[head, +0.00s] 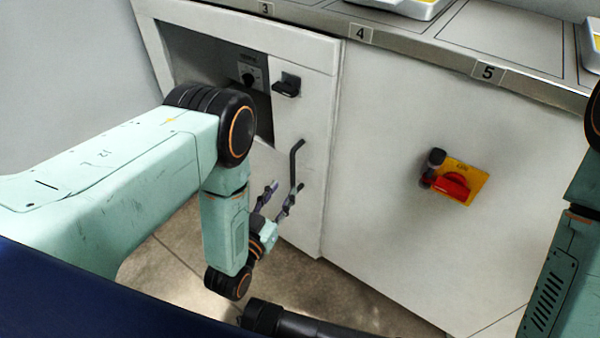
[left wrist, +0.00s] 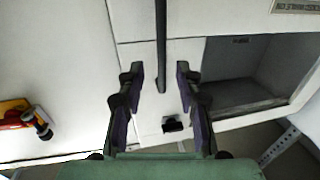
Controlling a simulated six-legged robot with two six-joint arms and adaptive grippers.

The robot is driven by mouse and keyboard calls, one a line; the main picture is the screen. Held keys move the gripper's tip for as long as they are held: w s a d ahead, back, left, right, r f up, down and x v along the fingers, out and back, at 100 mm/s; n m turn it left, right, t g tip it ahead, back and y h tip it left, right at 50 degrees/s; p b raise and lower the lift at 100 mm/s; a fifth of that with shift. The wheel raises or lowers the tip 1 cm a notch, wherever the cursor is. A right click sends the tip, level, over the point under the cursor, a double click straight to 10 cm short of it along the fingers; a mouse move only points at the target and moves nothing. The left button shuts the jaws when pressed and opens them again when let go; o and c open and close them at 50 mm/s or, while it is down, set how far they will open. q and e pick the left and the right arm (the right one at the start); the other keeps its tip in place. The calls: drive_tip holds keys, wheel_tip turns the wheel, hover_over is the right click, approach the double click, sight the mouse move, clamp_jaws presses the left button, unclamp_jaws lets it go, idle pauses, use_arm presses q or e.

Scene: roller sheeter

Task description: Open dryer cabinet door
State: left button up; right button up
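The dryer cabinet door (head: 304,112) is a white panel at the left of the counter and looks flush with the cabinet front. Its dark upright bar handle (head: 295,163) stands out from the panel; the bar also shows in the left wrist view (left wrist: 160,40). My left gripper (head: 282,188) is open at the lower part of the handle. In the left wrist view its two fingers (left wrist: 160,80) stand on either side of the bar, with gaps to both. Whether the bar is deep between the fingers is unclear. My right gripper does not show.
A small black latch (head: 286,84) sits above the handle, near a recess with a dark knob (head: 248,78). A red switch on a yellow plate (head: 455,182) is on the panel to the right. The numbered counter edge (head: 420,48) runs above. Tiled floor (head: 170,262) lies below.

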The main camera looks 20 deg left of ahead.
sight(292, 175)
use_arm(q)
drive_tip(key=w, duration=0.2)
drive_tip(key=w+b, duration=0.1)
drive_tip(key=w, duration=0.1)
drive_tip(key=w+b, duration=0.1)
drive_tip(key=w, duration=0.1)
drive_tip(key=shift+w+d+f, duration=0.15)
drive_tip(key=shift+w+d, duration=0.2)
drive_tip(key=shift+w, duration=0.35)
drive_tip(key=shift+d, duration=0.1)
drive_tip(key=shift+s, duration=0.1)
drive_tip(key=shift+c, duration=0.6)
clamp_jaws()
